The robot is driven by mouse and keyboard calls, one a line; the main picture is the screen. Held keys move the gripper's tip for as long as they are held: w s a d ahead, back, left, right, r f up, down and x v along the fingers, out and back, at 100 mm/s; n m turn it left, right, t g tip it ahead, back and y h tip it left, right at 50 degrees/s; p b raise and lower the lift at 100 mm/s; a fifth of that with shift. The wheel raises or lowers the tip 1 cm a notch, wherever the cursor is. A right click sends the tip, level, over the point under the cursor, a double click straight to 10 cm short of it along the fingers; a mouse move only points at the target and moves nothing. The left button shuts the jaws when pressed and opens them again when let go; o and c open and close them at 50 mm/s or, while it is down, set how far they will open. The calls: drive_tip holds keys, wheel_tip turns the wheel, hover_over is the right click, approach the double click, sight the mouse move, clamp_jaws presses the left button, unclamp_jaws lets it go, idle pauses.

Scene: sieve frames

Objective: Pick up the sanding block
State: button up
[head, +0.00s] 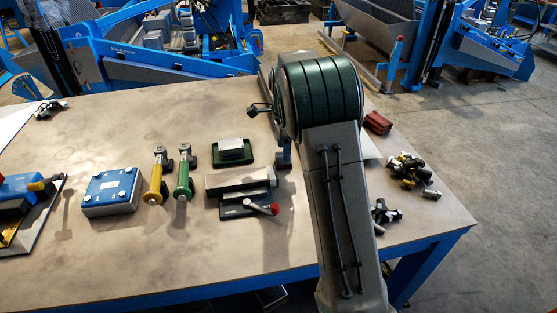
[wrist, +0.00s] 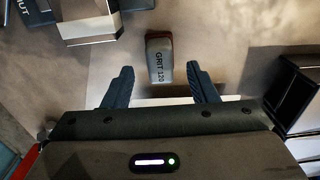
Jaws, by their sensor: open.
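The sanding block (wrist: 160,60), a small grey block with a brownish edge and "GRIT 120" printed on it, shows in the wrist view at the upper middle. It lies in line with the space between the two dark fingers of my gripper (wrist: 160,71). The fingers are apart, one on each side of the block, with a gap on both sides. I cannot tell how far above the block they are. In the head view my arm hides my gripper, and I cannot make out the block there.
The workbench (head: 110,255) holds a blue box (head: 112,191), yellow (head: 157,180) and green (head: 184,178) handled tools, a green tray (head: 233,162) and a grey vise-like fixture (head: 240,180). At right are a red object (head: 377,123) and loose bolts (head: 408,170). A dark box (wrist: 297,88) stands right of my gripper.

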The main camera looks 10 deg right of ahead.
wheel_tip(320, 180, down, 3)
drive_tip(key=shift+a+f, duration=0.1)
drive_tip(key=shift+f, duration=0.1)
drive_tip(key=shift+c, duration=0.3)
drive_tip(key=c, duration=1)
drive_tip(key=shift+c, duration=0.2)
drive_tip(key=shift+r, duration=0.1)
drive_tip(key=shift+r, duration=0.5)
wheel_tip(320, 180, up, 3)
drive_tip(key=shift+w+f, duration=0.1)
drive_tip(key=shift+f, duration=0.05)
drive_tip(key=s+d+r+b, duration=0.2)
drive_tip(key=s+d+r, duration=0.4)
drive_tip(key=d, duration=0.4)
drive_tip(key=shift+s+r, duration=0.2)
drive_tip(key=shift+r, duration=0.4)
